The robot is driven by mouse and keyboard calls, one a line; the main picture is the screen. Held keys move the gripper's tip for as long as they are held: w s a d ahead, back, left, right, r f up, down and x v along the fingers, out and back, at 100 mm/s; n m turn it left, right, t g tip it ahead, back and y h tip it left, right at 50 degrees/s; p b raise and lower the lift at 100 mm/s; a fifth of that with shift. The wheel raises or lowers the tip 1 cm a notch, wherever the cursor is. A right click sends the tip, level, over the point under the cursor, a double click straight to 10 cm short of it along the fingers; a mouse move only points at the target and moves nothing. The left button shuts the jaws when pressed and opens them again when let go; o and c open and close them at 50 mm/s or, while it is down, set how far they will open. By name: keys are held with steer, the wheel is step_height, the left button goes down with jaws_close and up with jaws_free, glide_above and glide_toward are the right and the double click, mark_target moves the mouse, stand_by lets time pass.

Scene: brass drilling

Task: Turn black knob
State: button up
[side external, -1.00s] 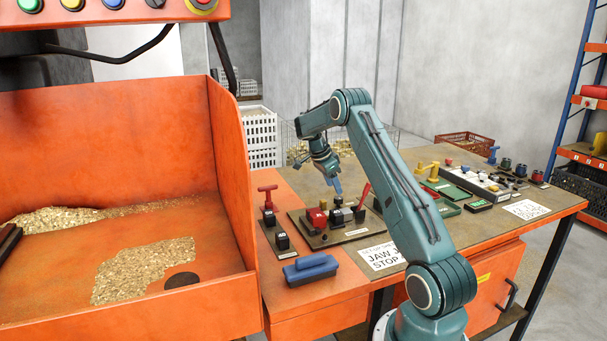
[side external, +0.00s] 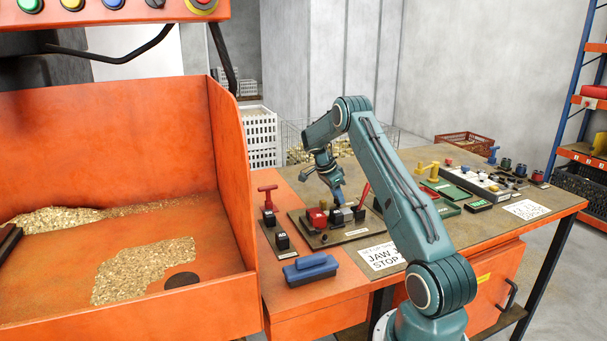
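My gripper (side external: 340,201) points down over the dark board (side external: 305,235) in the middle of the bench. Its blue-grey fingertips are just above or touching the controls there; I cannot tell which. They are too small to show whether they are open or shut. Under and beside them sit a grey block (side external: 341,215) and a black knob (side external: 359,215), partly crowded by the gripper. A red knob (side external: 317,217) is to their left. Other black knobs stand on the narrow strip to the left (side external: 282,241); which black knob the task names is not clear.
A red T-handle (side external: 267,196) stands left of the board and a red lever (side external: 363,195) to its right. A blue brush-like block (side external: 310,268) lies in front. Several more controls (side external: 485,182) fill the right of the bench. An orange bin (side external: 110,250) with brass chips is at left.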

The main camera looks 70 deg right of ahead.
steer(key=shift+n, duration=0.4)
steer(key=shift+c, duration=0.4)
steer(key=n+t, duration=0.1)
steer(key=n, duration=0.2)
steer(key=shift+s+h, duration=0.1)
steer(key=shift+h, duration=0.3)
steer(key=n+t, duration=0.1)
steer(key=n, duration=0.1)
steer(key=n+t, duration=0.1)
steer(key=n, duration=0.2)
steer(key=shift+s+h, duration=0.15)
steer(key=shift+h, duration=0.15)
steer(key=n+t, duration=0.2)
steer(key=n, duration=0.2)
steer(key=shift+s+n, duration=0.1)
steer(key=shift+n, duration=0.2)
steer(key=n+t+y, duration=0.1)
steer(key=n, duration=0.3)
steer(key=shift+n, duration=0.3)
steer(key=shift+t, duration=0.3)
steer(key=o, duration=1)
